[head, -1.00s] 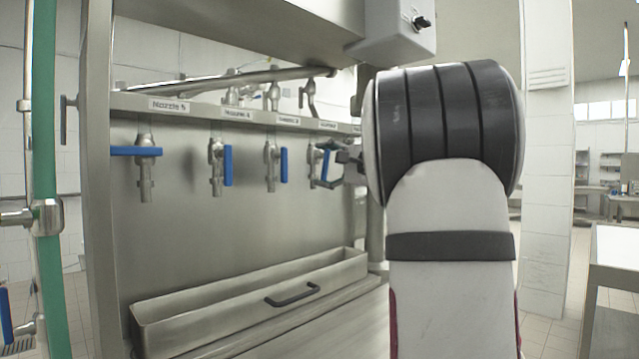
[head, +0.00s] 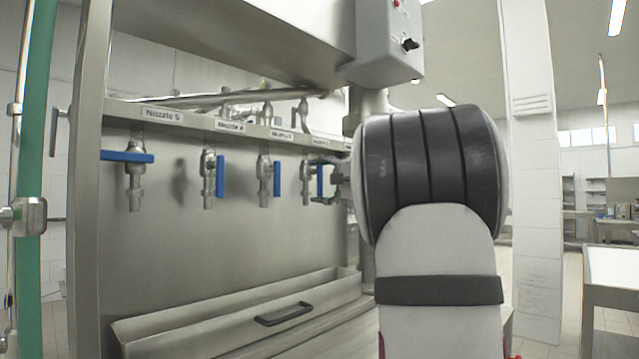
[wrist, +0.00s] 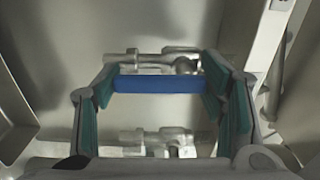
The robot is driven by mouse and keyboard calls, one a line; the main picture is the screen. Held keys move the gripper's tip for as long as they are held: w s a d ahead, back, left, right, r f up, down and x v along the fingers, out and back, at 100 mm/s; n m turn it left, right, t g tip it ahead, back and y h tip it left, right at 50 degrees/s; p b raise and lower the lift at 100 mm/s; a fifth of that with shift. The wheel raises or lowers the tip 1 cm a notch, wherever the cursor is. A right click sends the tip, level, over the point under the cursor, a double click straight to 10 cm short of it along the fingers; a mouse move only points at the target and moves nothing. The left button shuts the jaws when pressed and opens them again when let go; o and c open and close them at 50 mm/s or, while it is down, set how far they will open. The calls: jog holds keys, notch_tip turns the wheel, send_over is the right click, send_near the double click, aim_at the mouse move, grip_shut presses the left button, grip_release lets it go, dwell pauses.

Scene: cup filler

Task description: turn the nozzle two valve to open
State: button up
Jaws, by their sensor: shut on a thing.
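The nozzle two valve (head: 306,183) is the fourth from the left in the head view, under a label too blurred to read surely. Its blue handle (head: 320,181) hangs about straight down beside the metal body. My gripper (head: 331,183) is at this handle, mostly hidden behind my arm. In the wrist view the blue handle (wrist: 160,84) spans the space between the two green-padded fingers of my gripper (wrist: 158,88), which is shut on it. Metal valve parts show above and below the handle there.
The Nozzle 5 valve (head: 135,170) at the left has its blue handle level. Two more valves (head: 208,178) (head: 264,177) have handles hanging down. A steel trough (head: 215,325) with a black handle lies below. A grey control box (head: 388,45) hangs above my arm.

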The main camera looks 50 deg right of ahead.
jog(key=o, duration=1.2)
jog(key=s, duration=1.2)
jog(key=shift+a, duration=0.35)
